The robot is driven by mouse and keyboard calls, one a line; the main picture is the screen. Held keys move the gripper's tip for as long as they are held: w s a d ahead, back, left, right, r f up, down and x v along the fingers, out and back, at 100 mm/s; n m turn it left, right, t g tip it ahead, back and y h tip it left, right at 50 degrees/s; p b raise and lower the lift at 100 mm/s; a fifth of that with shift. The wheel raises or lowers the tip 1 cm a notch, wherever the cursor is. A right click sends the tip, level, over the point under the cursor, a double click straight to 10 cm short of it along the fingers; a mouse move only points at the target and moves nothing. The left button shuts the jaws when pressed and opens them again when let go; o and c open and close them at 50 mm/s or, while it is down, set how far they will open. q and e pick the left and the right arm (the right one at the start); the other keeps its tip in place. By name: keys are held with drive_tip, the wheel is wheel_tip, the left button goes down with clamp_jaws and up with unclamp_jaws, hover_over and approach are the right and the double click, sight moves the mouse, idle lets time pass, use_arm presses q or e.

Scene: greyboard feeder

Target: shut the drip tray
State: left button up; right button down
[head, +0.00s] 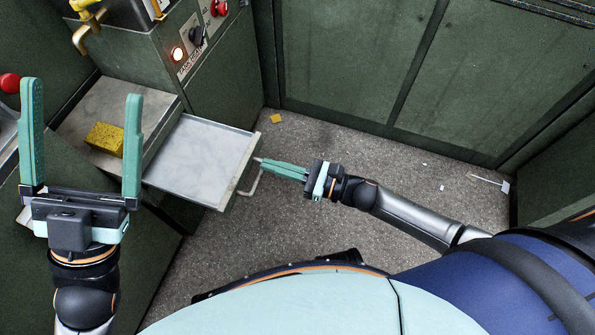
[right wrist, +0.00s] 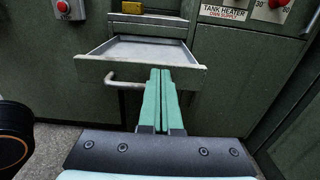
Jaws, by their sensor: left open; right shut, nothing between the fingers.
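The drip tray (head: 203,160) is a shallow grey metal drawer, pulled out of the green cabinet in the head view. Its front panel with a bar handle (head: 250,184) faces my right arm. My right gripper (head: 262,162) is shut and empty, its tips at the tray's front near the handle; I cannot tell whether they touch. In the right wrist view the tray (right wrist: 140,52) stands open ahead, the shut fingers (right wrist: 161,75) overlapping its front panel right of the handle (right wrist: 122,82). My left gripper (head: 82,100) is open and empty, above the counter at the left.
A yellow sponge (head: 104,138) lies on the metal counter (head: 80,112) beside the tray. A red button (head: 10,83) is at far left. A tank heater panel (head: 190,55) with a lit lamp stands behind. The grey floor around my right arm is mostly clear.

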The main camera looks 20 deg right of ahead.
use_arm(q)
drive_tip(key=shift+f, duration=0.3)
use_arm(e)
drive_tip(key=shift+x, duration=1.45)
